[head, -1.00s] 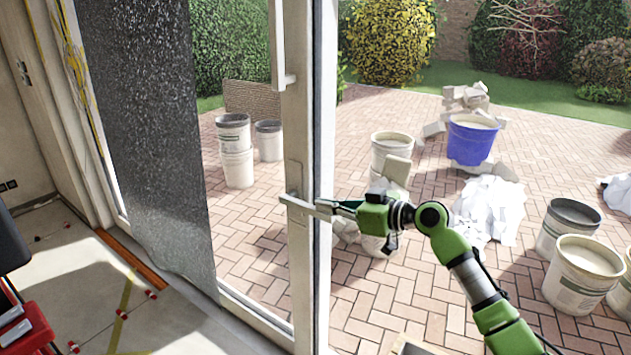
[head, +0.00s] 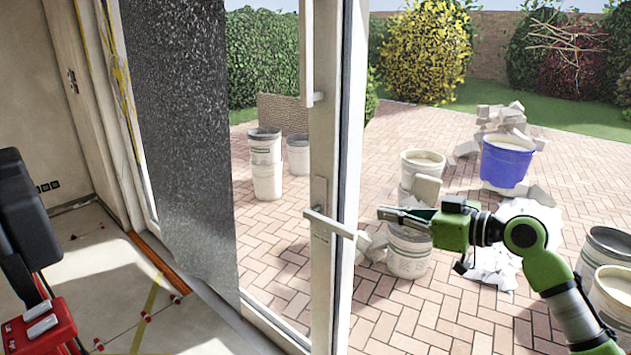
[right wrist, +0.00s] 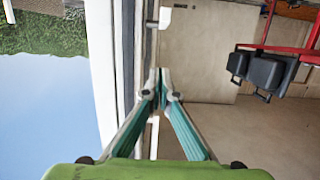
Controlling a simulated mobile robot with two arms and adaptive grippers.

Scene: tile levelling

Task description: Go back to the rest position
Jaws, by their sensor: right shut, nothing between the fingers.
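My right gripper (head: 381,212) shows in the head view on the green arm that comes in from the right. It is shut and empty, and points left toward the door handle (head: 336,223), with a visible gap between them. In the right wrist view the fingertips (right wrist: 160,72) meet in front of the door frame. The handle is a light lever on the white door frame (head: 335,120), level with the gripper. My left gripper is not in view.
The paved patio holds white buckets (head: 408,250), a blue bucket (head: 506,162) and a rubble pile (head: 503,118). A dark speckled sheet (head: 185,140) hangs at the left of the door. Red tile spacers (head: 146,316) lie on the indoor floor.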

